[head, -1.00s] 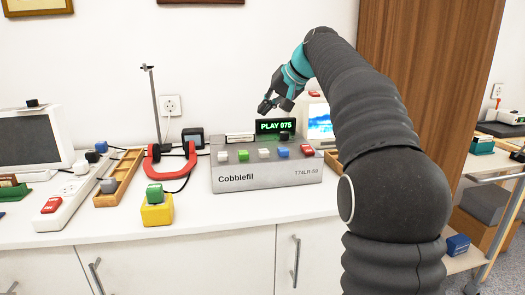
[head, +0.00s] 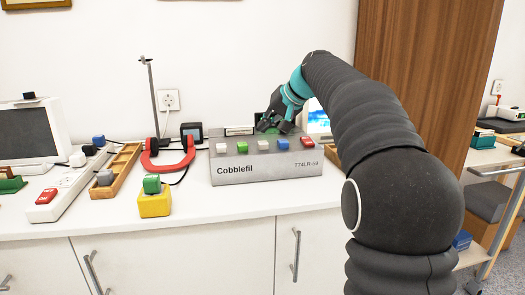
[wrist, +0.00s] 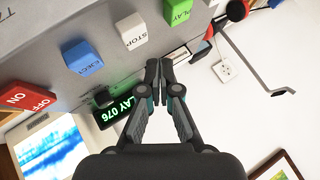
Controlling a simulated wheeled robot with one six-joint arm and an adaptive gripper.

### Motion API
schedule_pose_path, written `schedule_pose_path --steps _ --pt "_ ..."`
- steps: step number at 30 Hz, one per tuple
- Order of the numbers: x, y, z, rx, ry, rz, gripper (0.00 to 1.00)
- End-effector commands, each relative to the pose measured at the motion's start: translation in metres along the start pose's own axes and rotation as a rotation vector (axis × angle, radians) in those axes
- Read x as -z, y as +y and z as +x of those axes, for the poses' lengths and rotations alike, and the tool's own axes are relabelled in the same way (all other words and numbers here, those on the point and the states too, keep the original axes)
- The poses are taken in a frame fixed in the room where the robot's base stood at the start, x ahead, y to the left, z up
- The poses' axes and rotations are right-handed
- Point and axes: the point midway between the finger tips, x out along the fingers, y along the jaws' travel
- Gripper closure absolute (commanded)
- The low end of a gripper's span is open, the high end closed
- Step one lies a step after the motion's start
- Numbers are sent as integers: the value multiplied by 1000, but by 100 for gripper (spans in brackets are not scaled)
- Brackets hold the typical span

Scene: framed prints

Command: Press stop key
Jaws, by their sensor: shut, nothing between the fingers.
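The grey Cobblefil machine (head: 292,168) stands on the white counter with a row of coloured keys along its sloped top. The white STOP key (wrist: 133,32) is readable in the wrist view, between the green PLAY key (wrist: 175,11) and the blue EJECT key (wrist: 82,57). In the head view the STOP key (head: 263,146) is the middle one of the row. My gripper (head: 270,127) is shut and empty, above and behind the keys and apart from the STOP key. In the wrist view my gripper's fingertips (wrist: 158,68) are together. The lit display (wrist: 117,112) reads PLAY 076.
The red ON/OFF key (wrist: 26,105) is at the row's end. A red horseshoe-shaped piece (head: 167,161), a yellow block with a green button (head: 154,204) and a power strip (head: 66,192) lie to the left. The counter in front of the machine is clear.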

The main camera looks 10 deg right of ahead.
Motion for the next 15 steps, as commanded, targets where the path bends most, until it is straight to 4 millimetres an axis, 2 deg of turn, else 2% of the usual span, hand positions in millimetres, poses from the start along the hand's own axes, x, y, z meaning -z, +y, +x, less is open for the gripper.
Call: schedule_pose_path --steps 5,15 --pt "-6 6 9 0 2 0 100" --pt "-7 7 10 0 2 0 100"
